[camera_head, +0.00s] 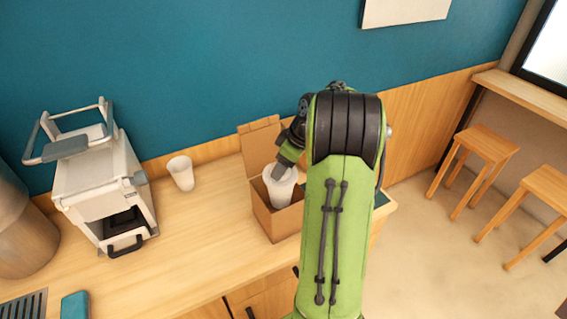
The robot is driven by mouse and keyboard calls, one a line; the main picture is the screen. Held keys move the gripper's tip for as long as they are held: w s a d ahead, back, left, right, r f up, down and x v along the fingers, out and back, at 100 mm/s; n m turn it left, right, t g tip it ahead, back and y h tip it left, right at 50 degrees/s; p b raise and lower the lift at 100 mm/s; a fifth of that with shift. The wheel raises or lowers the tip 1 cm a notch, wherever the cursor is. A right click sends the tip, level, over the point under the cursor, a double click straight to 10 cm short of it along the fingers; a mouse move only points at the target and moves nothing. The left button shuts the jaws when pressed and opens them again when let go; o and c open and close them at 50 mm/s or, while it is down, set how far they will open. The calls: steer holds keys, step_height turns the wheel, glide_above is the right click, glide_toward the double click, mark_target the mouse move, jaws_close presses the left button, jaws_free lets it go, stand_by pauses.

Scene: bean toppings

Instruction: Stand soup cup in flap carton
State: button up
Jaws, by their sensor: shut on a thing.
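A white soup cup (281,191) is upright in the opening of the brown flap carton (270,222). The carton stands on the wooden counter with a flap raised at its back. My gripper (285,169) is at the cup's top rim, shut on the cup. The cup's lower part is hidden by the carton's front wall, so I cannot tell if its base touches the carton floor. My green arm covers the carton's right side.
A second white cup (182,173) stands on the counter left of the carton. A white machine (98,185) with a grey handle stands further left. The counter front (205,265) is clear. Wooden stools (487,147) stand on the floor at the right.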

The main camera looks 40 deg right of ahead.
steer(key=shift+f+b, duration=2.8)
steer(key=shift+f, duration=0.7)
steer(key=o, duration=0.9)
steer(key=shift+r, duration=0.1)
step_height(320, 180, up, 12)
steer(key=p, duration=1)
steer(key=shift+r, duration=0.15)
steer(key=shift+f, duration=0.2)
